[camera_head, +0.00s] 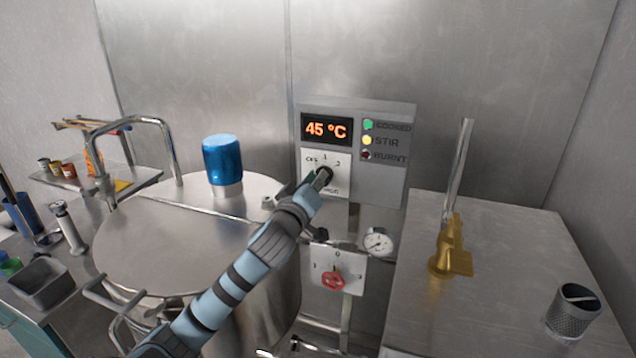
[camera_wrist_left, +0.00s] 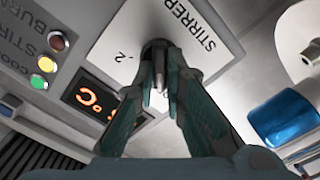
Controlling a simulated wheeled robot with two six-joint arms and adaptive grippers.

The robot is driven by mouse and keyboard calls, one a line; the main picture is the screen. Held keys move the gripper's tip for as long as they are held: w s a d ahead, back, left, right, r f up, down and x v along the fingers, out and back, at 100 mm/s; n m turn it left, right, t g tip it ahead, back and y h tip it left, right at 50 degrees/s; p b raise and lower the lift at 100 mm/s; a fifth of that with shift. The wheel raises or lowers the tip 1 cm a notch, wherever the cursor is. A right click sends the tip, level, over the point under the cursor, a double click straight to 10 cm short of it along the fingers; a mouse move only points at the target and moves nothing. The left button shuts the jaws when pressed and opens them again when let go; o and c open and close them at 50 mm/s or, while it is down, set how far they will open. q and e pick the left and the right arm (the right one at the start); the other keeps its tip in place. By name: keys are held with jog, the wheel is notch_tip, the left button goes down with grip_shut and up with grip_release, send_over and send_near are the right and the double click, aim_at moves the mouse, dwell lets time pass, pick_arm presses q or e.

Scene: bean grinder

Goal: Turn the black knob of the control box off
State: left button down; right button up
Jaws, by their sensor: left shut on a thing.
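The control box (camera_head: 385,150) is a grey box on the back wall, with a display reading 45 °C and lamps labelled COOKED, STIR and BURNT. Its black knob (camera_head: 325,173) sits on a white plate (camera_head: 340,186) with position marks, below the display. My left gripper (camera_head: 318,183) reaches the knob from the lower left. In the left wrist view the fingers (camera_wrist_left: 160,85) are shut around the black knob (camera_wrist_left: 156,46), partly hiding it; the plate there reads STIRRER. The knob's exact pointing direction is hard to tell. My right gripper does not show.
A large steel kettle (camera_head: 150,250) with a blue-topped part (camera_head: 222,160) stands left of the box.

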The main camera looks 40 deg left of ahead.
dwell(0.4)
pick_arm(q)
jog(key=c, duration=1.7)
grip_release()
jog(key=shift+o, duration=0.2)
jog(key=v, duration=1.2)
jog(key=shift+f, duration=0.1)
